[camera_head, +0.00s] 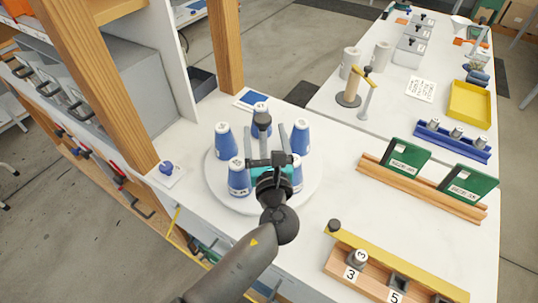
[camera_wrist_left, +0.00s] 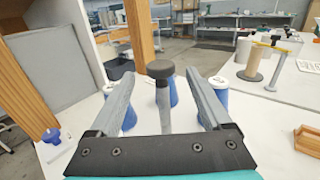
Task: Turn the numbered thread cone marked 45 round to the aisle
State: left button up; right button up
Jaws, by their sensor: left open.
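A round white turntable (camera_head: 217,190) on the bench carries several blue thread cones with pale tops. They include a left cone (camera_head: 225,142), a front-left cone (camera_head: 239,178), a right cone (camera_head: 300,138) and one partly hidden behind my gripper (camera_head: 297,174). Another is at the back, behind a dark-knobbed grey post (camera_wrist_left: 160,70). The cone labels are too small to read, so I cannot tell which is 45. My left gripper (camera_head: 263,130) is open above the turntable. In the left wrist view the post stands between its spread fingers, apparently touching neither. My right gripper is out of view.
A wooden upright (camera_head: 226,45) and shelving stand at the left. Green card holders (camera_head: 405,158) on a wooden rail and a yellow-edged wooden block (camera_head: 390,272) lie to the right. A blue-knobbed item (camera_head: 167,167) is left of the turntable. Bare bench lies right of the turntable.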

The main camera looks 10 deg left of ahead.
pick_arm(q)
jog(key=v, duration=0.7)
jog(key=shift+s, duration=0.15)
